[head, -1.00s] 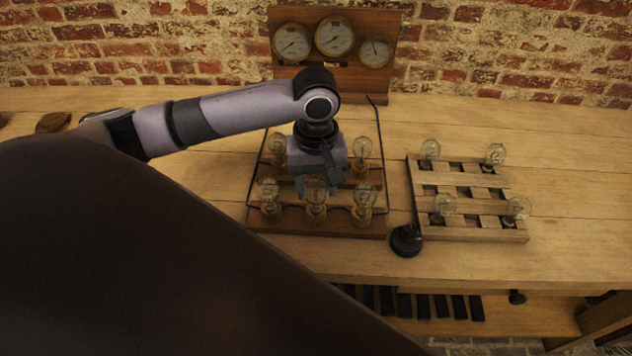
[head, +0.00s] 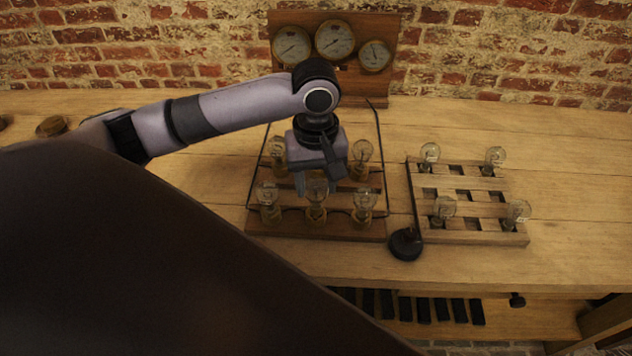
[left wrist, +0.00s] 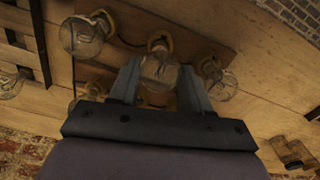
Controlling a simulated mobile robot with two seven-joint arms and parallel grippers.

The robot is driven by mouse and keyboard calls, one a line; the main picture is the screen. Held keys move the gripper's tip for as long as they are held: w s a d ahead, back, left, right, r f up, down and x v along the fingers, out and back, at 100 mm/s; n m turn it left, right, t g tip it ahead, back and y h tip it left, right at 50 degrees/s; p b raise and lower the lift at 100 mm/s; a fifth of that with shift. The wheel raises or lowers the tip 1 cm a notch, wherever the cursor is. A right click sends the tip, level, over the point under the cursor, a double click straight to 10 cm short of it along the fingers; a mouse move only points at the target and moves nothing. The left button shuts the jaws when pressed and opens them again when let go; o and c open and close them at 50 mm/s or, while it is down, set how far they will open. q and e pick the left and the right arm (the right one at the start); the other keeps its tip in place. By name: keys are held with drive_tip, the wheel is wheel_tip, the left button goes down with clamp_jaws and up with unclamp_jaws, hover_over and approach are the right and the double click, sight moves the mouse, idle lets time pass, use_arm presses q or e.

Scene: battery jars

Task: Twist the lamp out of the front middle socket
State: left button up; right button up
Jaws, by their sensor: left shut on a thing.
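The front middle lamp (head: 316,190) is a clear glass bulb above its brass socket (head: 316,215), in the front row of a wooden lamp board (head: 280,228). My left gripper (head: 314,186) comes down over it from above and is shut on the bulb. In the left wrist view this lamp (left wrist: 160,70) sits between the two fingers, one on each side. Whether its base is still seated in the socket cannot be told. My right gripper is not in view.
Neighbouring lamps stand close at the front left (head: 268,196) and front right (head: 364,200); others are behind. A dark rod frame surrounds the board. A slatted wooden rack (head: 468,237) with several bulbs is at right. A gauge panel (head: 345,80) stands behind.

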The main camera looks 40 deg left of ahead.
use_arm(q)
drive_tip(key=shift+r, duration=0.5)
drive_tip(key=shift+r, duration=2.4)
